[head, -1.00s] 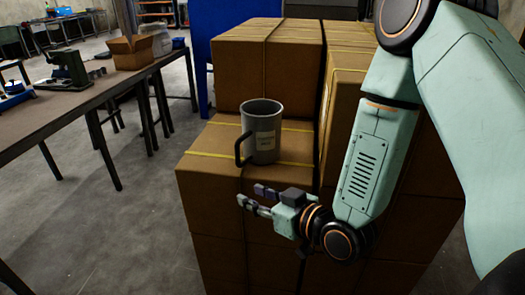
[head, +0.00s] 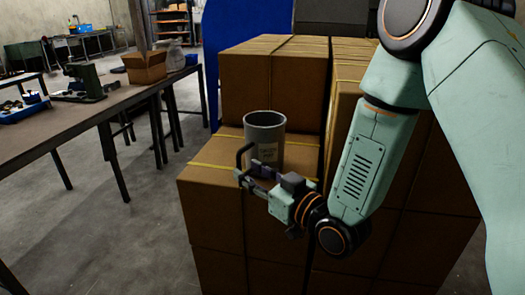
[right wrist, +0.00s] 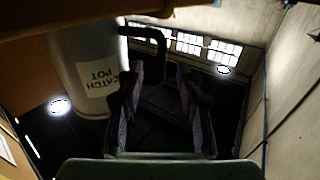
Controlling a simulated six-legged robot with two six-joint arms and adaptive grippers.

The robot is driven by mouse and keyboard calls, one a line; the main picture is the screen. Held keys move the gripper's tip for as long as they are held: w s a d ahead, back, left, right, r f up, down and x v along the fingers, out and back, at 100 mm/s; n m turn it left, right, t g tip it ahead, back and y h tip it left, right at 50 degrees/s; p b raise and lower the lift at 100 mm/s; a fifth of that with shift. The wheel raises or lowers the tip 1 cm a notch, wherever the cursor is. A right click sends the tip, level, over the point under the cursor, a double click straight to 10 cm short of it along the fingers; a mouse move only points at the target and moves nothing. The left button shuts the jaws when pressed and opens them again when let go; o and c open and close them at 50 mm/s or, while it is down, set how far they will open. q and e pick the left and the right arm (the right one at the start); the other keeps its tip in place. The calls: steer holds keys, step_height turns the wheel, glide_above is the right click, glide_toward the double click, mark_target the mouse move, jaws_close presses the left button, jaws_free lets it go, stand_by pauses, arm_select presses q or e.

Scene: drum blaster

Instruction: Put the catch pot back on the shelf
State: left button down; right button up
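The catch pot (head: 270,131) is a grey metal mug-like pot with a pale label. It stands upright on the lower step of a stack of cardboard boxes (head: 210,180), its dark handle (head: 242,157) towards the left. My right gripper (head: 248,178) is open, low in front of the pot at the handle. In the right wrist view the pot (right wrist: 75,65) shows its "CATCH POT" label, and the handle (right wrist: 160,45) appears between or just beyond the fingertips (right wrist: 158,80). I cannot tell whether they touch. My left gripper is out of view.
Taller boxes (head: 270,85) rise behind the pot, and more stand to its right. A workbench (head: 60,135) with an open carton (head: 144,68) runs along the left. An orange-shelved rack (head: 172,22) stands far back. Grey floor (head: 130,225) is clear between bench and boxes.

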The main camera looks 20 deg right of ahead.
mark_target(239, 165)
steer(key=shift+x, duration=2.35)
steer(key=shift+c, duration=0.2)
jaws_close()
